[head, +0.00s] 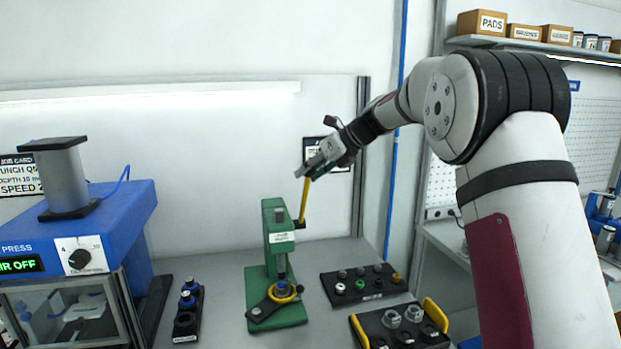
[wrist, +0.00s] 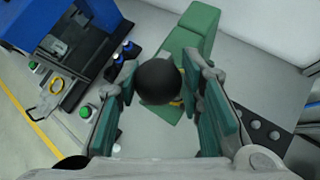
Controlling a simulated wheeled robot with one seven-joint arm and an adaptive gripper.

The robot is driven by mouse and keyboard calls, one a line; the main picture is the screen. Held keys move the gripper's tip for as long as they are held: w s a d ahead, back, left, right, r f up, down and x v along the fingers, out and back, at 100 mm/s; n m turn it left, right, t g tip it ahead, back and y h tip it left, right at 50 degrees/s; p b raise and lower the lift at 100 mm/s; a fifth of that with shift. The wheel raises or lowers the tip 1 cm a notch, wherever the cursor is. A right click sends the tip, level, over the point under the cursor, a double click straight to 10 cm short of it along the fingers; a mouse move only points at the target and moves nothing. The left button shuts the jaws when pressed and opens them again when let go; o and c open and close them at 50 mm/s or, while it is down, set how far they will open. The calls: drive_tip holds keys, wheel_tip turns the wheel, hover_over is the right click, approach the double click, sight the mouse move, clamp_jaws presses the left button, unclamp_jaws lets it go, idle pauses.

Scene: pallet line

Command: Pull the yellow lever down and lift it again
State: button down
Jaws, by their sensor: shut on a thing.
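The yellow lever (head: 303,201) stands up, slightly tilted, from the right side of the green press (head: 267,251) on the grey table. My gripper (head: 309,172) is at the lever's top end and shut on it. In the wrist view the lever's black ball knob (wrist: 158,81) sits between my two fingers, and only a bit of yellow shows behind it. The green press also shows in the wrist view (wrist: 187,45), beyond the knob. A yellow ring (head: 282,291) lies at the foot of the press.
A blue press machine (head: 122,215) stands at the left. A black holder (head: 187,317) with blue-topped parts is between it and the green press. A black tray (head: 343,297) of small parts and another with yellow handles (head: 433,314) are at the right. The wall is close behind.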

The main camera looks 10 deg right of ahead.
drive_tip(key=shift+w+a+r, duration=0.1)
drive_tip(key=shift+a+r, duration=0.15)
drive_tip(key=shift+a, duration=0.15)
drive_tip(key=c, duration=1.2)
unclamp_jaws()
drive_tip(key=shift+w+f, duration=0.1)
drive_tip(key=shift+o, duration=0.2)
drive_tip(key=shift+d, duration=0.1)
drive_tip(key=shift+d, duration=0.15)
drive_tip(key=v, duration=1.1)
drive_tip(key=shift+s+r, duration=0.3)
drive_tip(key=shift+d, duration=0.15)
